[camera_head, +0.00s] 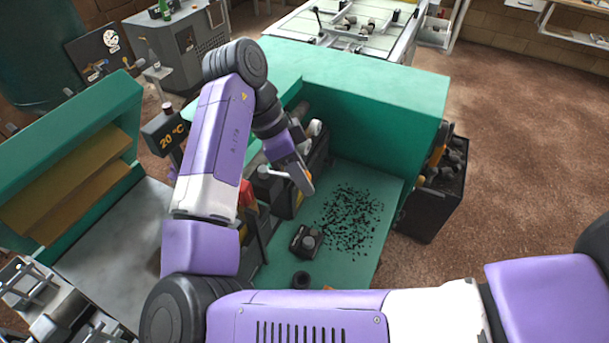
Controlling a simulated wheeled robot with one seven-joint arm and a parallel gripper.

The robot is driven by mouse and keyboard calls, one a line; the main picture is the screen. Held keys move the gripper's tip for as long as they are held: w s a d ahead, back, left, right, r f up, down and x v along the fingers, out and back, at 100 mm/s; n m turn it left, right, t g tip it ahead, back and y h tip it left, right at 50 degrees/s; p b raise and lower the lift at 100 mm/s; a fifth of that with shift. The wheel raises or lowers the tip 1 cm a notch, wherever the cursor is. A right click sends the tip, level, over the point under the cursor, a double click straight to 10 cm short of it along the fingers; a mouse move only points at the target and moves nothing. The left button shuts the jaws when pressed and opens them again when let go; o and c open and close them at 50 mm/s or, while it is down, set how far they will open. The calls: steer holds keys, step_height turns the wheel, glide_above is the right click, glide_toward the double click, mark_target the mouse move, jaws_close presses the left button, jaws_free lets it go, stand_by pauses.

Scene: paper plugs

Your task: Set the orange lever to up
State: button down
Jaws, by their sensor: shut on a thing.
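My arm reaches over the green machine (350,97), and my gripper (303,181) points down beside the dark block on its bed. An orange piece (298,175), which looks like the orange lever, shows at the fingertips, and my gripper is shut on it. The fingers and wrist cover most of the lever, so its base and its exact angle cannot be made out. A light grey rounded handle (270,172) sits just left of the fingers.
A red part (247,197) is partly behind my forearm. A small black block (306,241) and dark scraps (350,218) lie on the green bed. A display (170,138) reads 20 °C. A dark bin (437,195) stands at the right, with open floor beyond.

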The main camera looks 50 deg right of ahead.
steer(key=shift+a, duration=0.2)
stand_by(0.4)
steer(key=c, duration=1.1)
jaws_free()
steer(key=shift+o, duration=0.2)
steer(key=v, duration=0.8)
steer(key=shift+b, duration=0.4)
steer(key=shift+f, duration=0.1)
